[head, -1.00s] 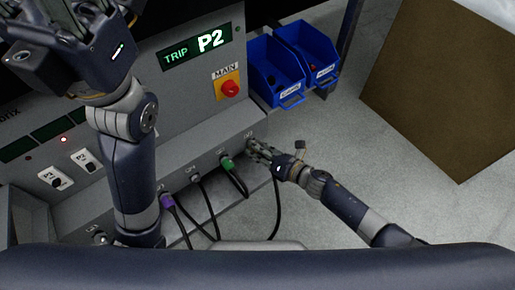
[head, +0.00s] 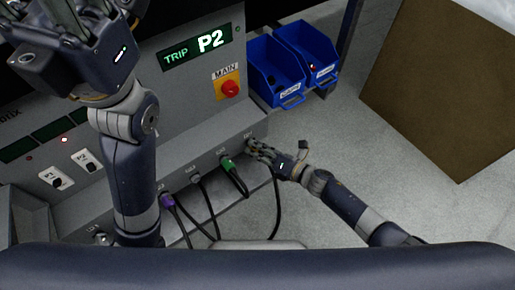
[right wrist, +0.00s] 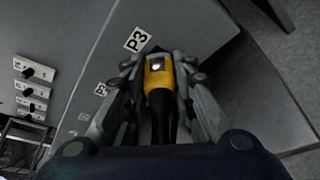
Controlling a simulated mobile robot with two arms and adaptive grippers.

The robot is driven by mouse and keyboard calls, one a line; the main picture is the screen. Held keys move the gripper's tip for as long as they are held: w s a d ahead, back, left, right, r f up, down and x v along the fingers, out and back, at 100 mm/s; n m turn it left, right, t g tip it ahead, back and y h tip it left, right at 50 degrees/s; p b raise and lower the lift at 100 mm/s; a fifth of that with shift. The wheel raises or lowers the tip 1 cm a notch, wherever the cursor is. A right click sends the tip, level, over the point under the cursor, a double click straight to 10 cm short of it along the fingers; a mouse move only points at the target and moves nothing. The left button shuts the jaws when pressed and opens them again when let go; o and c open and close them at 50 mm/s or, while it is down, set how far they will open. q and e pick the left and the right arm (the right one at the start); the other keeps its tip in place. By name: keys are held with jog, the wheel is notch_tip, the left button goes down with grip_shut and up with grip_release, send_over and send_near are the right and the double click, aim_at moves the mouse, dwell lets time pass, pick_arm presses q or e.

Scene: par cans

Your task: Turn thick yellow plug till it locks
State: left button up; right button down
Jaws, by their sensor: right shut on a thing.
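The thick yellow plug (right wrist: 158,75), with a black cable end, sits at the panel socket next to the P3 label in the right wrist view. My right gripper (right wrist: 160,72) is shut on it, with fingers on both sides. In the head view my right gripper (head: 254,149) is at the right end of the socket row and hides most of the plug. My left gripper (head: 80,20) is raised at the top left, empty, its fingers spread and partly cut off by the frame edge.
A green plug (head: 228,164) and a purple plug (head: 167,201) sit in the same row, with black cables hanging down. Above are a lit TRIP P2 display (head: 196,48) and a red MAIN knob (head: 230,88).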

jog(key=shift+w+r, duration=0.1)
jog(key=shift+r, duration=0.05)
jog(key=c, duration=1.2)
grip_release()
jog(key=shift+c, duration=0.2)
